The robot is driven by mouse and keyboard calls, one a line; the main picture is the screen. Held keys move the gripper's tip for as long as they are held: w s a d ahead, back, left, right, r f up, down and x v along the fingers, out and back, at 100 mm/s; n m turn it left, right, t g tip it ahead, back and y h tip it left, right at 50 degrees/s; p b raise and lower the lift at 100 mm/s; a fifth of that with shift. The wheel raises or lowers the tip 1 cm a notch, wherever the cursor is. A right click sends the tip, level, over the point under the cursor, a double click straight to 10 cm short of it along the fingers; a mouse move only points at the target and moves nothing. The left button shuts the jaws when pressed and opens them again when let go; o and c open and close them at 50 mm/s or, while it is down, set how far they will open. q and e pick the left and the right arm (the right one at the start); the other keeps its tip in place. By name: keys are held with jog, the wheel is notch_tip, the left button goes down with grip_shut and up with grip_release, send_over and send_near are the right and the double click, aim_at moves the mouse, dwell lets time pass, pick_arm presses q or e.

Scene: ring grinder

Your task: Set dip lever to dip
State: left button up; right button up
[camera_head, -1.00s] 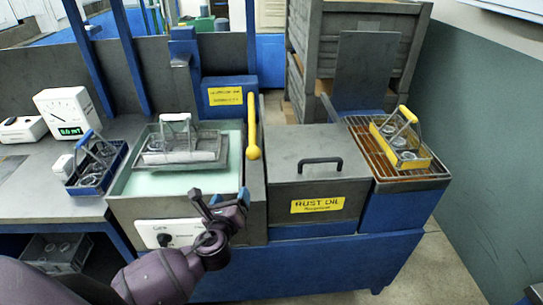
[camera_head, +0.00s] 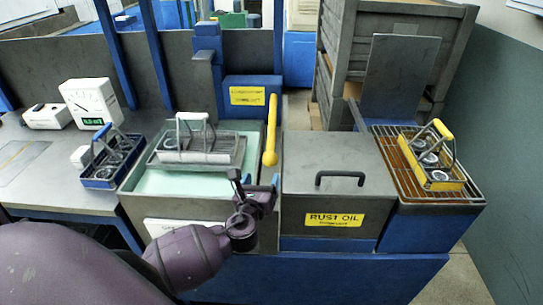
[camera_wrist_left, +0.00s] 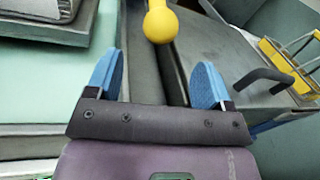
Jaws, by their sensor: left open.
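The dip lever (camera_head: 271,128) is a yellow bar with a round knob at its lower end. It stands between the tank of pale green liquid (camera_head: 150,182) and the grey lidded box. My left gripper (camera_head: 256,183) is open and empty, just in front of and below the knob in the head view. In the left wrist view, the blue fingertips (camera_wrist_left: 158,75) are spread apart. The lever's yellow knob (camera_wrist_left: 160,24) shows beyond them, roughly centred between them and not touched. A grey basket (camera_head: 200,150) with an upright handle sits over the tank. My right gripper is not in view.
The rust oil box (camera_head: 330,165) with a black lid handle stands right of the lever. A yellow basket (camera_head: 440,175) rests on a rack at the far right. A blue basket (camera_head: 112,165) and a meter (camera_head: 92,102) stand on the left.

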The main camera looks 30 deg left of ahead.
aim_at(268, 164)
pick_arm(q)
jog(key=x, duration=0.8)
jog(key=shift+w+a, duration=0.15)
jog(key=shift+w, duration=0.2)
jog(key=shift+w+a, duration=0.15)
jog(key=shift+w, duration=0.3)
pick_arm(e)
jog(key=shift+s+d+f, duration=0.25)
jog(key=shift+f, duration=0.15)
pick_arm(q)
jog(key=shift+c, duration=0.2)
jog(key=c, duration=0.5)
jog(key=shift+w, duration=0.1)
jog(key=c, duration=0.7)
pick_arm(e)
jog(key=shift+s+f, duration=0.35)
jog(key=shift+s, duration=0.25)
